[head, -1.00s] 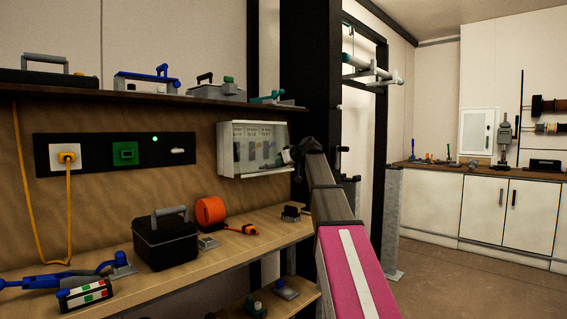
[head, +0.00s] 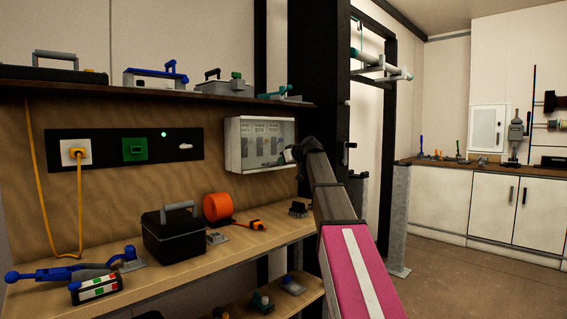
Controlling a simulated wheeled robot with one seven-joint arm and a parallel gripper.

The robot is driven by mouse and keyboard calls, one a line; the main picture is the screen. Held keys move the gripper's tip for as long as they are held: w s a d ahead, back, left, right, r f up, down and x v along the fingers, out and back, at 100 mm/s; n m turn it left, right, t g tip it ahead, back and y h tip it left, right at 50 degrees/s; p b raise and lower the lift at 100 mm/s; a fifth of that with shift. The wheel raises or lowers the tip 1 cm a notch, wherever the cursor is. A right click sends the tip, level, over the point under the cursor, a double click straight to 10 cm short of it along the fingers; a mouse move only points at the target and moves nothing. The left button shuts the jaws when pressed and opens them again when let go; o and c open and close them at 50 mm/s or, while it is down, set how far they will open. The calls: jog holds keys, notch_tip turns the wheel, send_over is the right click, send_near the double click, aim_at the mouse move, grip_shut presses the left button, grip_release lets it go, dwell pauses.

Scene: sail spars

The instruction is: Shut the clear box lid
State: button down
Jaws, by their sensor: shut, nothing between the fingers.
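The clear box (head: 234,146) is mounted on the wooden back panel, under the upper shelf and left of the dark post. Its clear front lies over pale labels and grey switch-like parts. The lid appears flat against the box, but I cannot tell whether it is fully shut. My gripper (head: 291,154) is at the box's right edge, small and dark, shut and empty. It overlaps that edge in the picture; I cannot tell whether it touches the lid.
Below, the bench (head: 190,262) holds a black toolbox (head: 172,238), an orange reel (head: 217,207) and a brush (head: 299,209). The upper shelf (head: 200,102) carries tool cases. A dark post (head: 335,80) stands just right of the box. Open floor (head: 465,280) lies to the right.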

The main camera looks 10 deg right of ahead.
jog(key=v, duration=0.7)
dwell(0.6)
